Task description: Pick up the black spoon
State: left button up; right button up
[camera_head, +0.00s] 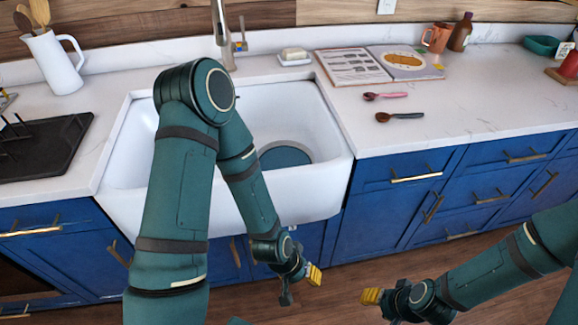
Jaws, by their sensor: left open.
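The black spoon (405,116) lies on the white countertop right of the sink. Its bowl looks dark brown and points left; its handle points right. My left gripper (301,287) is open and empty, low in front of the blue cabinets. It is below the counter's front edge and well away from the spoon. My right gripper (385,299) is also low, over the wooden floor, apart from the spoon. Its yellow fingertip shows, but its jaw opening is hard to make out.
A pink-handled spoon (386,96) lies just behind the black one. An open cookbook (358,68), a soap dish (294,61), an orange mug (437,37) and a brown bottle (460,33) stand farther back. My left arm crosses the white sink (318,172). Counter right of the spoons is clear.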

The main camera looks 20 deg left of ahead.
aim_at(382, 117)
jog(key=l+u, duration=0.1)
jog(key=u, duration=1.25)
jog(key=l+u, duration=0.85)
jog(key=u, duration=0.15)
jog(key=k+l+u, duration=0.45)
jog(key=l+u, duration=0.15)
jog(key=l, duration=0.2)
jog(key=k+l+u, duration=0.2)
jog(key=k+l, duration=0.45)
jog(key=l, duration=0.15)
